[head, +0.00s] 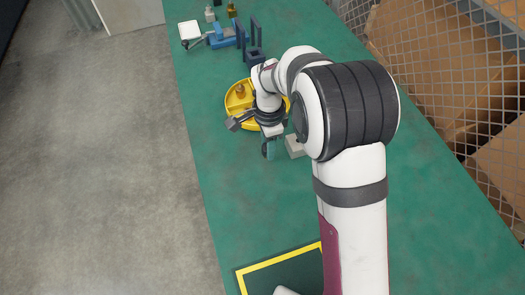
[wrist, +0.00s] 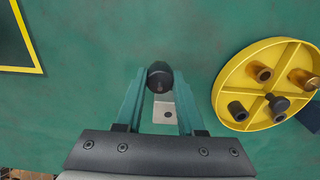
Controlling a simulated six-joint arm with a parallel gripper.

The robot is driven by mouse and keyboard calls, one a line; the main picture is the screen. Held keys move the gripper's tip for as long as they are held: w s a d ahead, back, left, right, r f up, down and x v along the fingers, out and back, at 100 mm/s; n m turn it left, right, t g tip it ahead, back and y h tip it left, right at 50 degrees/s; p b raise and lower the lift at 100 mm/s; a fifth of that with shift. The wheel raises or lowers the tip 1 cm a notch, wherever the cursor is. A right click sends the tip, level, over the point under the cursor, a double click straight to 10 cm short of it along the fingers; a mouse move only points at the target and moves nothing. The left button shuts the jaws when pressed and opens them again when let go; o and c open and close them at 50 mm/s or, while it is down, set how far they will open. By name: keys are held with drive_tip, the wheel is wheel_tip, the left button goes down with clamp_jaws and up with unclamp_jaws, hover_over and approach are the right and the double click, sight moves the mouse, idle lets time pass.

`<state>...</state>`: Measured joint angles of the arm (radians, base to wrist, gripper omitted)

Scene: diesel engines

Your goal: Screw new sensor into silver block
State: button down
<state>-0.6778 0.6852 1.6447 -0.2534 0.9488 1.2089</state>
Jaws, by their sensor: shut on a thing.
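My gripper (head: 268,151) points down over the green table in the head view. In the wrist view my gripper (wrist: 160,80) is shut on a dark, round-ended sensor (wrist: 159,75) held between the teal fingertips. The silver block (wrist: 164,110) shows between the fingers, partly hidden by them and the sensor. In the head view the block (head: 295,147) sits just right of my gripper, partly hidden by my arm. I cannot tell whether the sensor touches the block. The sensor's lower end is hidden.
A yellow divided round tray (wrist: 226,76) holds several dark and brass parts; in the head view the tray (head: 231,108) is just behind my gripper. A blue fixture (head: 222,38) stands at the far end. A yellow-bordered dark mat (head: 262,273) lies in front. A mesh fence (head: 440,80) runs along the right.

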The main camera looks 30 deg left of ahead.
drive_tip(key=w+d+r, duration=0.5)
drive_tip(key=w+r, duration=0.2)
drive_tip(key=w, duration=0.2)
drive_tip(key=shift+d+f, duration=0.2)
drive_tip(key=shift+f, duration=3.15)
drive_tip(key=shift+f, duration=0.65)
drive_tip(key=m, duration=0.3)
drive_tip(key=shift+f+m, duration=0.1)
drive_tip(key=shift+m, duration=0.3)
drive_tip(key=m, duration=0.6)
drive_tip(key=shift+f+m, duration=0.1)
drive_tip(key=shift+m, duration=0.2)
drive_tip(key=m, duration=0.5)
drive_tip(key=shift+m, duration=0.4)
drive_tip(key=m, duration=0.5)
drive_tip(key=shift+f+m, duration=0.15)
drive_tip(key=shift+m, duration=0.15)
drive_tip(key=shift+c, duration=2.2)
unclamp_jaws()
drive_tip(key=shift+c, duration=0.4)
